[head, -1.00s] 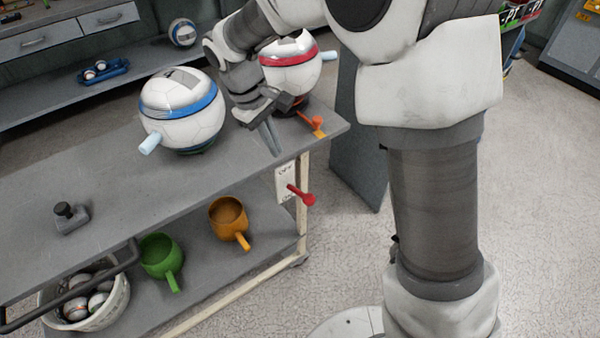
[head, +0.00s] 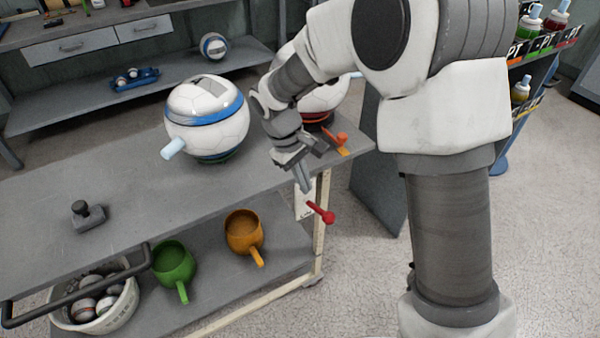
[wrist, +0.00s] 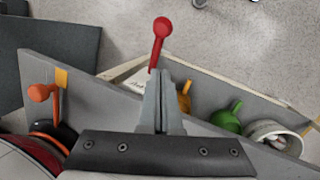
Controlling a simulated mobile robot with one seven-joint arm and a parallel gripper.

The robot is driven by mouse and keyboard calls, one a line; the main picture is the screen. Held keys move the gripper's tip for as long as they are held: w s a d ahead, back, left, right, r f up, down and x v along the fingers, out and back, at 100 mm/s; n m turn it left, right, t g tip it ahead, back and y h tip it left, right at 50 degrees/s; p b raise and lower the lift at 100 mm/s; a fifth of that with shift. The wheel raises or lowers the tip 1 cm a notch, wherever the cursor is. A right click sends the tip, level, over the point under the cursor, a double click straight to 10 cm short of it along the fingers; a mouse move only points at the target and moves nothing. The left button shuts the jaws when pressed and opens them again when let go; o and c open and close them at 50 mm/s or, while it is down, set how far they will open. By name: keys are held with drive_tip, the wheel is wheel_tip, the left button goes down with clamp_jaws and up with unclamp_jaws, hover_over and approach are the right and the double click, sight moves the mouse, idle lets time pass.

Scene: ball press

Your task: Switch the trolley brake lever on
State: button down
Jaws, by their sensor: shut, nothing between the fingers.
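The red brake lever (head: 320,212) sticks out from a white plate (head: 303,205) on the end of the trolley (head: 130,190). Its round knob points outward and slightly down. In the wrist view the lever (wrist: 159,45) stands just beyond my fingertips, knob away from me. My gripper (head: 306,188) is shut and empty, tilted downward past the trolley's edge, with its tips just above the lever's base. In the wrist view the tips of my gripper (wrist: 156,76) overlap the lever's base, so I cannot tell whether they touch. The plate's lettering is mostly hidden.
A ball-shaped press with a blue band (head: 207,118) and another with an orange lever (head: 340,138) stand on the trolley top. An orange mug (head: 243,232), a green mug (head: 174,264) and a basket of balls (head: 110,312) are on the lower shelf.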

sight(322, 213)
drive_tip(key=f, duration=0.1)
drive_tip(key=d+f+b, duration=0.1)
drive_tip(key=s+d+f, duration=0.1)
drive_tip(key=f, duration=0.1)
drive_tip(key=shift+d, duration=0.15)
drive_tip(key=shift+s+d+f+b, duration=0.3)
drive_tip(key=shift+s+d+f, duration=0.05)
drive_tip(key=shift+d, duration=0.2)
drive_tip(key=shift+d+f, duration=0.1)
drive_tip(key=shift+f, duration=0.05)
